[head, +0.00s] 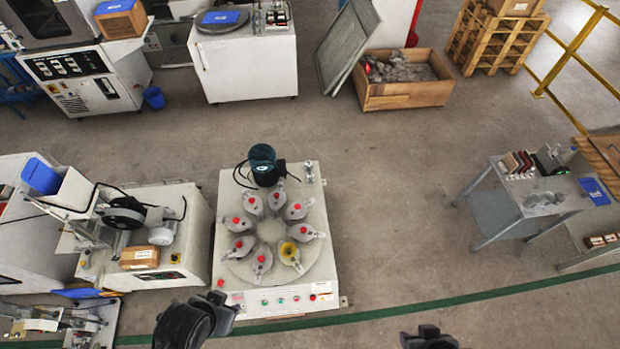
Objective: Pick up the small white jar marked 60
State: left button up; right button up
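I cannot make out a small white jar marked 60; no number is readable at this size. Several grey pots with red knobs stand in a ring on the round plate of a white machine (232,290); one pot (289,252) looks yellow inside. Small pale items (545,198) lie on the side table at right, too small to identify. Dark parts of my arms show at the bottom edge, one at left of centre and one at right of centre.
A grey side table (493,212) at right holds small boxes and a blue pad (594,191). A wooden crate (402,95) with grey rubble stands at the back. White machines stand at left. A yellow railing (570,50) is at far right. The floor right of centre is clear.

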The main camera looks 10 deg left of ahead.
dwell(0.4)
pick_arm(q)
jog(key=o, duration=1)
